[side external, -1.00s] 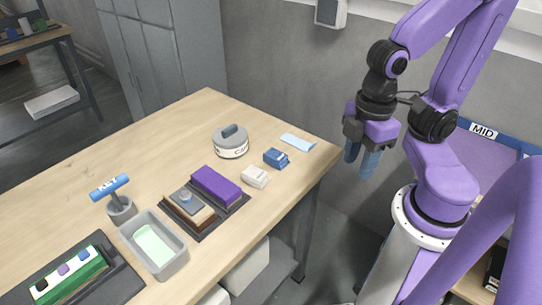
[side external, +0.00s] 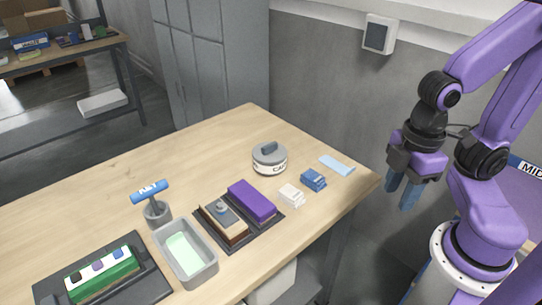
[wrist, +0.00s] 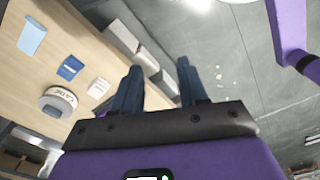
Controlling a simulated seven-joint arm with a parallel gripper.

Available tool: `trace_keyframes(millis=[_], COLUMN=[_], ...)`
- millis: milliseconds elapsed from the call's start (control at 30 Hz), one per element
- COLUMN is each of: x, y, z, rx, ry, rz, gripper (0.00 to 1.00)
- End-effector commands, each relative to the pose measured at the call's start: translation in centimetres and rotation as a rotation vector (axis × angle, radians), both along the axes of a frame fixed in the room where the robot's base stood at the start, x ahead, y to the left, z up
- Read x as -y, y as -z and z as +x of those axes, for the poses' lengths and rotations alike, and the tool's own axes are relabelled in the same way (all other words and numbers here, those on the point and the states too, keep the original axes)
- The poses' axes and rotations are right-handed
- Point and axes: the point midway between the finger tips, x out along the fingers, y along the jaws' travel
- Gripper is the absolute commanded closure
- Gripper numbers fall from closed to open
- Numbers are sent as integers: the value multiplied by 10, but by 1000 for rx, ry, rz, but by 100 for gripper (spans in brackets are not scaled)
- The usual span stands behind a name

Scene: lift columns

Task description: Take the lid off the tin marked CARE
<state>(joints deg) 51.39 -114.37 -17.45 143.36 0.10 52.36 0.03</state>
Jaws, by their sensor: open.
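The tin (side external: 270,167) is a short round white tin with dark lettering; only "CA" reads clearly in the side view. Its grey lid (side external: 264,152) with a raised bar handle sits on top. The tin stands upright near the far right of the wooden table. In the wrist view the tin (wrist: 54,107) is at the left, its lettering upside down. My gripper (side external: 399,197) is open and empty, off the table's right end, well apart from the tin. Its two blue-grey fingers (wrist: 160,72) point away from the wrist camera with nothing between them.
Near the tin lie a blue box (side external: 313,180), a white box (side external: 291,195) and a light blue cloth-like sheet (side external: 337,166). A dark tray (side external: 239,232) holds a purple block and a brown one. A grey bin (side external: 189,259) and a blue-handled KEY tool (side external: 150,192) stand further left.

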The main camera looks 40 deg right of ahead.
Motion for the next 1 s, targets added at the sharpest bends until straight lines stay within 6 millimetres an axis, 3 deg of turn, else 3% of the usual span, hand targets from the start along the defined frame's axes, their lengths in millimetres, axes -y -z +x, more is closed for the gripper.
trace_keyframes(millis=[733,867,1000], x=[-1,-11,-30], y=[-1,-7,-18], z=[2,18,56], rx=[0,1,3], ry=[-1,-17,-58], rz=[0,-2,-7], gripper=[52,52,52])
